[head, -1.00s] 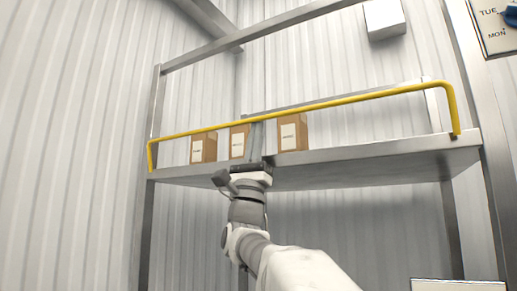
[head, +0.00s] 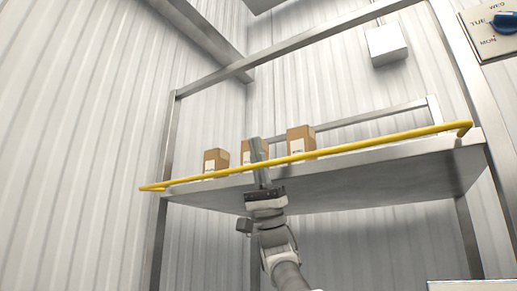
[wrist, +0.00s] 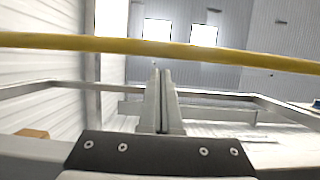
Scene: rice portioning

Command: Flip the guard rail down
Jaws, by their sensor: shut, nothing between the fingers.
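The yellow guard rail (head: 330,151) is tilted outward and down, its bar level with the front edge of the metal shelf (head: 370,173). In the wrist view the rail (wrist: 240,56) crosses the whole picture beyond the fingertips. My gripper (head: 257,143) points up at the shelf's front edge with its fingers shut and empty. The fingers cross the rail in the head view; I cannot tell whether they touch it. The gripper also shows in the wrist view (wrist: 161,75), fingers together just below the rail.
Three brown boxes stand on the shelf: left (head: 216,160), middle (head: 246,152) and right (head: 300,139). A white box (head: 386,44) hangs high on the wall.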

